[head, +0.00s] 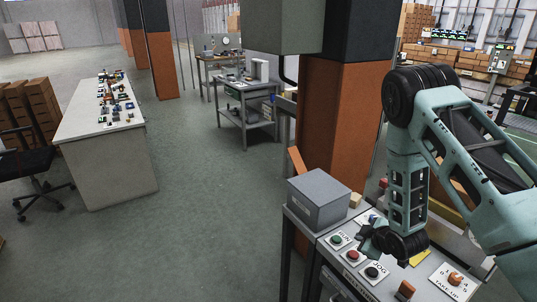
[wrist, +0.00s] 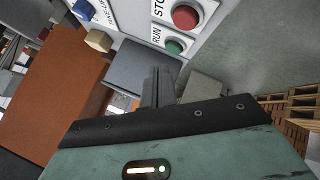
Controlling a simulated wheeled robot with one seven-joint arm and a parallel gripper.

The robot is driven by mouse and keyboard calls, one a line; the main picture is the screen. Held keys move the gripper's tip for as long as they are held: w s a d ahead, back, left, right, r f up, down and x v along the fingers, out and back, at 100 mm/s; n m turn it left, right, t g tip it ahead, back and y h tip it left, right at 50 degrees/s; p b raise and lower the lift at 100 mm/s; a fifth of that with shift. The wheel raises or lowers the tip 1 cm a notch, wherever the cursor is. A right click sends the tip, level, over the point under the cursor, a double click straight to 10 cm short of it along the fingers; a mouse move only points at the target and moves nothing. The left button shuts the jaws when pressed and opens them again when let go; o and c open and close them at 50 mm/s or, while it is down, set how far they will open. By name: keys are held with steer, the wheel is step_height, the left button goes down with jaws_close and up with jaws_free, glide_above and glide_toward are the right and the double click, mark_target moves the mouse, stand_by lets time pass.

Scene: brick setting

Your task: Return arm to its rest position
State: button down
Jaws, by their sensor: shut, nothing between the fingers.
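My gripper (head: 370,238) is over the back part of a control panel (head: 325,250) at the lower right of the head view. Its fingers point left, toward the panel's buttons, and it looks empty. In the wrist view the fingers (wrist: 157,88) are together, with nothing between them. My arm reaches in from the right and bends down at the elbow. I cannot tell from these views how far the fingers are from the panel surface.
The panel has a green RUN button (head: 336,240), a red button (head: 352,256), a black JOG button (head: 373,272) and an orange TAKE-UP knob (head: 455,278). A grey box (head: 318,200) and an orange pillar (head: 340,130) stand close by. Open floor lies left.

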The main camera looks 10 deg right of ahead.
steer(key=s+a+r+m+g+y+b, duration=0.1)
steer(key=s+a+r+g+b, duration=0.15)
steer(key=a+r, duration=0.6)
steer(key=s+a+r+m+g+y+b, duration=0.15)
steer(key=s+a+r, duration=0.3)
steer(key=a, duration=0.75)
steer(key=s+a+r+g, duration=0.1)
steer(key=s+a+r, duration=0.1)
steer(key=s, duration=0.5)
steer(key=s+a+r+g+h+b, duration=0.1)
steer(key=s+r, duration=0.3)
steer(key=s, duration=0.4)
steer(key=s+a+r+n+g+h, duration=0.1)
steer(key=s+a+r+g, duration=0.2)
steer(key=s, duration=0.4)
steer(key=shift+s+r, duration=0.3)
steer(key=shift+r, duration=0.05)
